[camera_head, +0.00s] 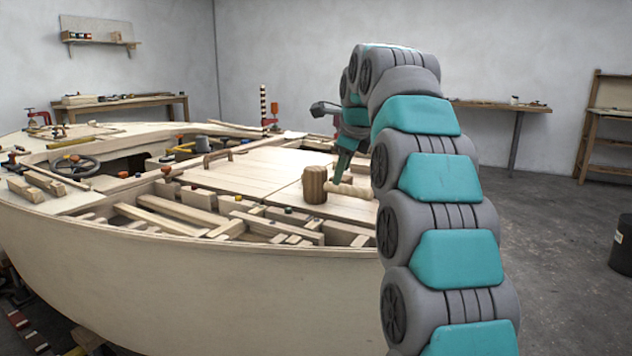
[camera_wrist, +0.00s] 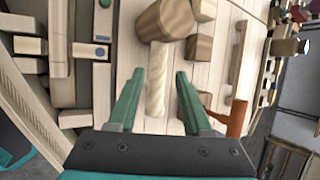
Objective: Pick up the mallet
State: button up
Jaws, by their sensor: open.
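The mallet has a brown cylindrical wooden head (camera_head: 314,184) and a pale handle (camera_head: 350,190). It lies on the plank deck of the boat hull, partly hidden by my arm in the head view. In the wrist view the head (camera_wrist: 164,28) is at the top and the pale handle (camera_wrist: 158,80) runs down toward my gripper. My gripper (camera_wrist: 162,75) is open, with one green finger on each side of the handle in the picture. I cannot tell whether the fingers are above the handle or level with it. Nothing is held.
The plywood hull (camera_head: 200,270) curves around the deck (camera_head: 260,172). Loose wood blocks and battens (camera_head: 170,220) crowd the near side. In the wrist view, blocks (camera_wrist: 199,47) and an orange-brown tool (camera_wrist: 236,118) lie to the right.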

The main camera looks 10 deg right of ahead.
aim_at(337, 188)
jog(key=x, duration=0.7)
jog(key=shift+f, duration=0.25)
grip_shut()
dwell(0.3)
